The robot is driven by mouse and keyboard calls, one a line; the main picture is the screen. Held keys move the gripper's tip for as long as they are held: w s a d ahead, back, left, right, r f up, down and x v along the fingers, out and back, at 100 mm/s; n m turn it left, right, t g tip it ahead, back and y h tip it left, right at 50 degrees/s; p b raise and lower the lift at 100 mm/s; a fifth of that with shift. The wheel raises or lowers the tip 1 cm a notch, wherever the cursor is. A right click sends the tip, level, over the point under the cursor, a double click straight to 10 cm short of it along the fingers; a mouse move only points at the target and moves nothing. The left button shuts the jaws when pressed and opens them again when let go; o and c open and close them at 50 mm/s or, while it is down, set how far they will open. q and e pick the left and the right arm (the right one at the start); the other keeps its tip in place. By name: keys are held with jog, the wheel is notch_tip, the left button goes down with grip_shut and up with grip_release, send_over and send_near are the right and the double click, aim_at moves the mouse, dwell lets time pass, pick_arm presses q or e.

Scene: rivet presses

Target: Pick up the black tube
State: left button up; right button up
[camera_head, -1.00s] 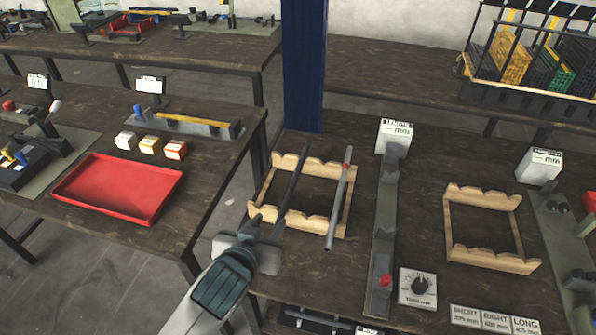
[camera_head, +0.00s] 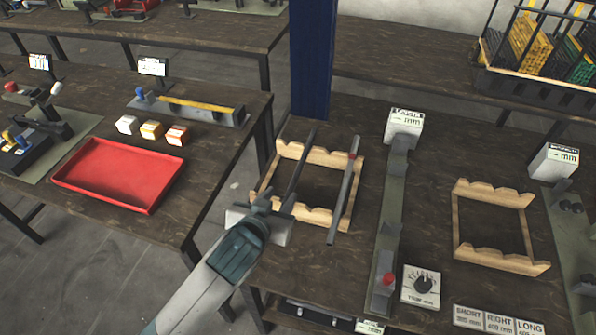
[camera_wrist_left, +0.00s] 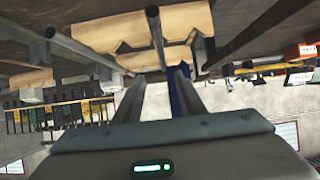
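The black tube (camera_head: 300,163) lies across the left wooden rack, pointing away from me. A grey tube (camera_head: 345,200) with a red mark lies to its right on the same rack (camera_head: 322,157). My left gripper (camera_head: 276,204) is at the near end of the black tube and partly hides that end. In the left wrist view, the two fingers (camera_wrist_left: 160,95) stand apart, and the black tube (camera_wrist_left: 156,38) lines up with the gap between them. The grey tube (camera_wrist_left: 85,52) is off to the left there. I cannot tell whether the fingers touch the tube. My right gripper is not in view.
An empty wooden rack (camera_head: 456,231) stands at the right. A red tray (camera_head: 117,175) is on the left table, and a blue post (camera_head: 312,60) rises behind.

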pick_arm(q)
jog(key=p, duration=0.2)
send_near(297, 174)
jog(key=x, duration=0.3)
jog(key=shift+d+f, duration=0.1)
jog(key=shift+d, duration=0.05)
jog(key=shift+w+f, duration=0.25)
jog(key=shift+w, duration=0.5)
jog(key=shift+p+x, duration=0.7)
jog(key=shift+x, duration=1.2)
grip_shut()
